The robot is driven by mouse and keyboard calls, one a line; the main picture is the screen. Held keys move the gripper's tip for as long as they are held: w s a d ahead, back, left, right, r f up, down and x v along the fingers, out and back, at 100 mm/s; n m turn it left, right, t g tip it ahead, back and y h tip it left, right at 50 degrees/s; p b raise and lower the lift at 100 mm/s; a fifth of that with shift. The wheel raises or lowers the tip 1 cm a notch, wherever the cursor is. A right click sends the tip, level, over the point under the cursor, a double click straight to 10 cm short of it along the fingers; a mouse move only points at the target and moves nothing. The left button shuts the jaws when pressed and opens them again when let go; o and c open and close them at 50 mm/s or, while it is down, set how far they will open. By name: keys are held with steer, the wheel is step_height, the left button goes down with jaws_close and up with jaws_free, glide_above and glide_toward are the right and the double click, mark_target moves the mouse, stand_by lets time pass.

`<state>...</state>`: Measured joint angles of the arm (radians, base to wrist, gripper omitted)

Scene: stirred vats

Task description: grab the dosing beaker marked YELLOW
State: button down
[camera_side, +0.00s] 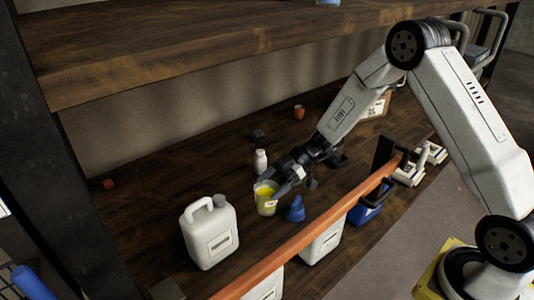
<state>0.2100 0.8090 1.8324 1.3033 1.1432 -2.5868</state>
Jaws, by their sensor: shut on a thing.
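The dosing beaker (266,206) is a small clear cup with yellow contents and a pale label. It stands at the middle of the dark wooden shelf, in front of a small white bottle. My gripper (271,190) reaches down from the upper right and is shut on the beaker near its rim. The fingers hide part of the rim and its right side. The writing on the label is too small to read. I cannot tell whether the beaker's base touches the wood.
A white jug (210,233) stands left of the beaker. A white bottle (260,162) is behind it, and a blue funnel-like item (295,210) is close on the right. An orange rail (310,232) runs along the front. An upper shelf (200,45) overhangs the back.

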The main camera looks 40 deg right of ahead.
steer(key=shift+s+d+r, duration=0.1)
steer(key=shift+s+r, duration=0.15)
steer(key=shift+s, duration=0.3)
stand_by(0.4)
